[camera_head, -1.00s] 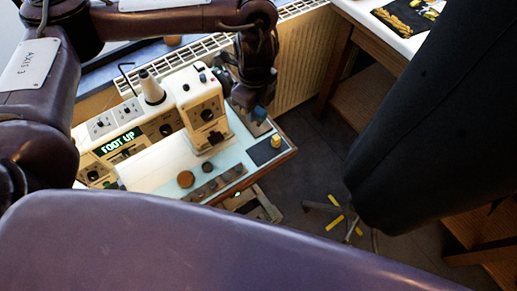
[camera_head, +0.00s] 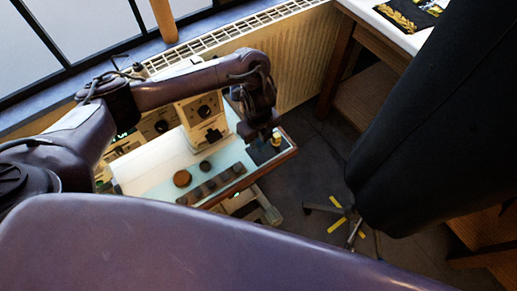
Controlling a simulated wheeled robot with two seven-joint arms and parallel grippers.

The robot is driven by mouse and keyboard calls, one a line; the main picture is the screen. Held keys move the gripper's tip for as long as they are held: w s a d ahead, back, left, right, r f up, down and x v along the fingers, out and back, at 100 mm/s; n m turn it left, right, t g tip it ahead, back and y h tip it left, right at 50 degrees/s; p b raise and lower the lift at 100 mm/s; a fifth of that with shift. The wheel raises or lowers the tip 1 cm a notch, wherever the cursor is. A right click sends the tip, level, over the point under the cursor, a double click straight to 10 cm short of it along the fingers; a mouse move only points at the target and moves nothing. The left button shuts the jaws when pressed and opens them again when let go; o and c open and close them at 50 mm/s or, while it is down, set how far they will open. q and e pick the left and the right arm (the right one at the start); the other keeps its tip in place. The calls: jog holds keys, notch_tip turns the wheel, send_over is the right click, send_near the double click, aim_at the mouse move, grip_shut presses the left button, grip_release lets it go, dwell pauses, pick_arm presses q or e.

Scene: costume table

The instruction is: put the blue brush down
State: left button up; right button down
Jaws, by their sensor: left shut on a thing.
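My left gripper (camera_head: 261,122) points down over the right end of the sewing table (camera_head: 287,153), above or at the dark mat (camera_head: 265,153). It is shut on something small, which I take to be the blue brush. The brush is mostly hidden by the dark fingers, and I cannot tell whether it touches the mat. A small yellow item (camera_head: 277,137) stands just right of the fingers. My right gripper is not in view.
A cream sewing machine (camera_head: 203,110) stands left of the gripper, partly behind my arm. A large black garment form (camera_head: 430,120) fills the right side.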

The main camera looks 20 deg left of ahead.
aim_at(259, 147)
pick_arm(q)
jog(key=shift+f, duration=2.2)
jog(key=shift+f+b, duration=0.15)
jog(key=shift+b, duration=0.2)
jog(key=o, duration=1)
jog(key=shift+c, duration=0.2)
